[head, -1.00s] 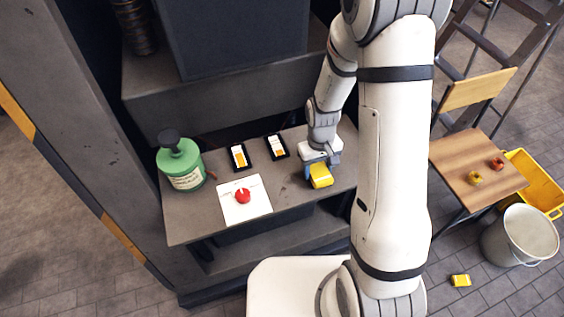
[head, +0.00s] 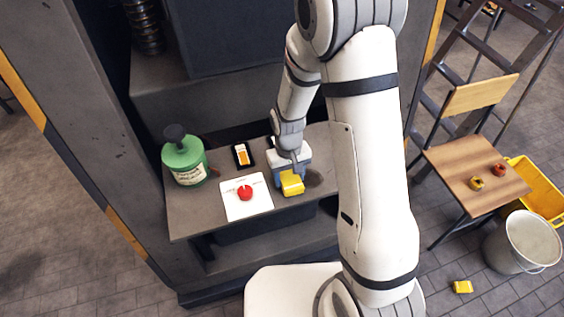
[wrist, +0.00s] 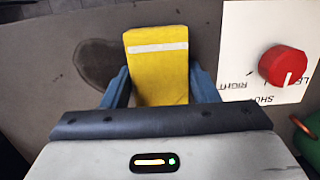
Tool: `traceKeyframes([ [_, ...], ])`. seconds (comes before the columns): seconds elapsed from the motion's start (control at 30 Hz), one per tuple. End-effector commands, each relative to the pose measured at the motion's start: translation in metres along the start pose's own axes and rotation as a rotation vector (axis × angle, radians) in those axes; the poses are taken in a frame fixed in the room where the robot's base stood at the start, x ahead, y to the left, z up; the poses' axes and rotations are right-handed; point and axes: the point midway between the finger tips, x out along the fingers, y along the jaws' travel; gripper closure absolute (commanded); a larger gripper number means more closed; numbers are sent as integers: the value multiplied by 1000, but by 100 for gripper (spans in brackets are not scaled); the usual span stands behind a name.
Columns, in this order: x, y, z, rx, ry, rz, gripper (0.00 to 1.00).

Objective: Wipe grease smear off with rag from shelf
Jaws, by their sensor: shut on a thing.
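My gripper (head: 291,176) is shut on a yellow block-like rag (head: 292,186) with a pale stripe, low over the grey shelf (head: 210,212). In the wrist view the rag (wrist: 158,70) sits between the two blue fingers of my gripper (wrist: 160,90). The dark grease smear (wrist: 98,62) lies on the shelf just left of the rag there. In the head view the smear (head: 314,178) shows just right of my gripper. I cannot tell whether the rag touches the shelf.
A white plate (head: 236,208) with a red knob (head: 245,193) lies close beside the rag. A green canister (head: 185,162) stands at the shelf's left. A black-framed card (head: 242,156) lies behind.

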Motion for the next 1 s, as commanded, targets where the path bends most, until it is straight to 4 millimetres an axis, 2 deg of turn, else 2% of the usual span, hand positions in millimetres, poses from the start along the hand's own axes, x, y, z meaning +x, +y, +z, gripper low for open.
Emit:
traceKeyframes([
  [0.13,2,-10,-2,6,-3,-1,67],
  [0.2,-3,-9,-2,9,-3,-1,67],
  [0.3,-30,-8,1,10,3,-1,67],
  [0.8,-72,-7,7,12,-1,-1,67],
  [1.0,-82,-7,8,12,-1,-2,67],
])
